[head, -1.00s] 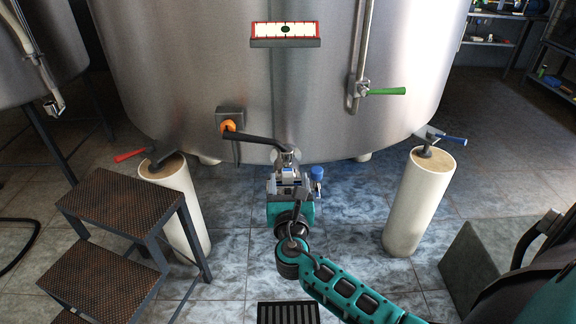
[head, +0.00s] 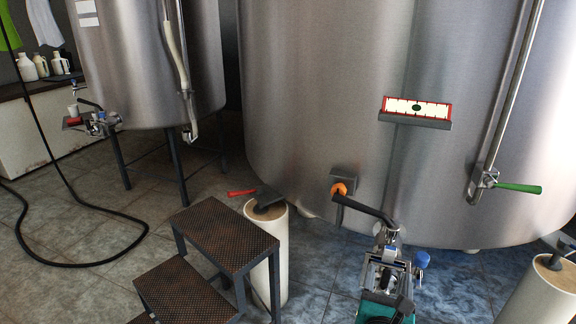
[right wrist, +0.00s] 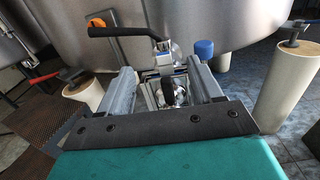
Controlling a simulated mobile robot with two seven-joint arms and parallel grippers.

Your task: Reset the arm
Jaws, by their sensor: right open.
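My right gripper (head: 386,270) is in front of the large steel tank (head: 330,90), just below the outlet with the black lever (head: 366,208) and orange knob (head: 339,189). In the right wrist view its two grey fingers (right wrist: 167,88) stand apart. A small fitting with a black round part (right wrist: 174,92) shows between or behind them; I cannot tell whether they touch it. A blue cap (right wrist: 204,48) is just right of the fingers. My left gripper is not in view.
A metal step stand (head: 225,235) stands left of my right arm. Pale pillars stand at left (head: 283,262) and right (head: 542,292), with a red handle (head: 242,192) near the left one. A second tank (head: 150,60) and a dark hose (head: 95,264) are at far left.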

